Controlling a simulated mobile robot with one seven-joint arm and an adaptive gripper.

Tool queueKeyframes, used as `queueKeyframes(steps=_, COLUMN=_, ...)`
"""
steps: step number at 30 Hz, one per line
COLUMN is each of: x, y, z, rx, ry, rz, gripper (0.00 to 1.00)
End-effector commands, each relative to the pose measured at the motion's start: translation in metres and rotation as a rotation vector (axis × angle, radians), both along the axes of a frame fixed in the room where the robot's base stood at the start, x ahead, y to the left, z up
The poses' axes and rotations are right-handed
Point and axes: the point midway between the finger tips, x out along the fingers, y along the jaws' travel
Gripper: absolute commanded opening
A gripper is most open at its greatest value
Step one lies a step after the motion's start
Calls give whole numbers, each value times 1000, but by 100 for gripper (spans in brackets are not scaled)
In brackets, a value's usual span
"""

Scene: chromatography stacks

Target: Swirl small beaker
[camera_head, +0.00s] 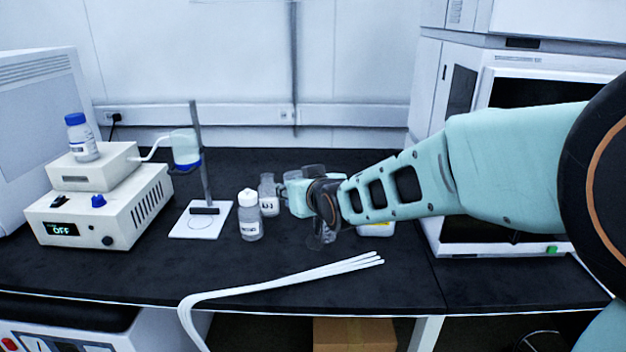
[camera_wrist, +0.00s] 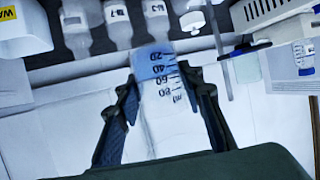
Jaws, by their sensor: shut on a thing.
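The small beaker (camera_wrist: 165,110) is clear, with dark graduation marks and pale blue liquid at its lower marks. In the wrist view it sits between the two dark fingers of my gripper (camera_wrist: 160,80), which are shut on its sides. In the head view my gripper (camera_head: 326,202) is over the right-middle of the black bench. There the beaker is mostly hidden by the gripper, and I cannot tell its exact height above the bench.
Bottles (camera_head: 250,216) stand left of my gripper. Farther left are a stand (camera_head: 200,222) with a blue-bottomed vessel (camera_head: 186,148) and a white instrument (camera_head: 100,210). White tubing (camera_head: 270,278) crosses the front edge. A large instrument (camera_head: 490,80) stands at right.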

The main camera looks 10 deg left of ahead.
Motion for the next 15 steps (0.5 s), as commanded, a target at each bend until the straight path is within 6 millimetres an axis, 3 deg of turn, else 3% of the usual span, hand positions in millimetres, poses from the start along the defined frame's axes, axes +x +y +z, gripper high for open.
queueKeyframes(steps=1, x=4, y=-2, z=47, rx=8, ry=-31, rz=-6, gripper=9)
queueKeyframes(steps=4, x=2, y=-1, z=52, rx=4, ry=-13, rz=-3, gripper=9)
queueKeyframes(steps=5, x=1, y=0, z=48, rx=3, ry=-9, rz=0, gripper=9)
queueKeyframes(steps=9, x=-2, y=2, z=-20, rx=-1, ry=4, rz=2, gripper=9)
queueKeyframes(steps=11, x=0, y=1, z=-23, rx=4, ry=-7, rz=0, gripper=9)
queueKeyframes(steps=15, x=4, y=-2, z=47, rx=8, ry=-26, rz=-6, gripper=9)
